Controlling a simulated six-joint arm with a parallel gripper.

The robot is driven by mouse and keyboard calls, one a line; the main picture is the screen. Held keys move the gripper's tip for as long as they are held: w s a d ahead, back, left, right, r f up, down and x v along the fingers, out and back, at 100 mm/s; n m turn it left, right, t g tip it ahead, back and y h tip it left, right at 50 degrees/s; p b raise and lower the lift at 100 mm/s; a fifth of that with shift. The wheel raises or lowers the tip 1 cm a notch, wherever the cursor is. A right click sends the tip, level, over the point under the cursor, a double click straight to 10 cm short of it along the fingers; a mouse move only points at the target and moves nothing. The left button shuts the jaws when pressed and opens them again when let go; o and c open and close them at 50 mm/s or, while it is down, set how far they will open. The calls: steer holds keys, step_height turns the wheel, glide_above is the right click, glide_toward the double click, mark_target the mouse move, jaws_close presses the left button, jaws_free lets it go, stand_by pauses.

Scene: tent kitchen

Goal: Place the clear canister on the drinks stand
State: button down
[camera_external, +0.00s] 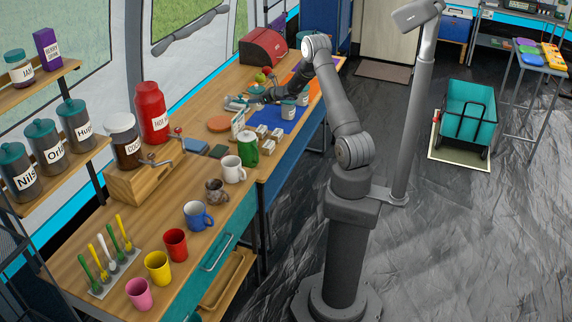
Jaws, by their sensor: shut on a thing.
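My gripper (244,101) is low over the middle of the long wooden counter, at the far end of my outstretched arm. It is shut on a small pale, see-through thing (234,103), which looks like the clear canister; its details are too small to read. I cannot tell whether it touches the counter. A wooden stand (140,186), which may be the drinks stand, is on the nearer counter, left of and well apart from my gripper. It bears a white-lidded brown jar (125,142) and metal crank fittings.
Small labelled jars (288,109) on a blue mat and white boxes (262,131) are close to my gripper. A green pot (246,145), a white mug (232,169) and several coloured mugs line the counter's front. Shelves with canisters (44,145) are at left.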

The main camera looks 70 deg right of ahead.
steer(key=shift+w+a+r, duration=0.1)
steer(key=shift+a+r, duration=0.2)
steer(key=a+r+n+y, duration=0.1)
steer(key=a+r, duration=0.3)
steer(key=a, duration=0.4)
steer(key=a+r, duration=0.3)
steer(key=a, duration=0.6)
steer(key=s+a+r+n+y, duration=0.2)
steer(key=a+n+y, duration=0.2)
steer(key=a, duration=2.2)
steer(key=n+g+y, duration=0.8)
steer(key=n+y, duration=0.1)
steer(key=n, duration=0.1)
glide_above(150, 231)
step_height(150, 231, down, 6)
steer(key=shift+f, duration=2.55)
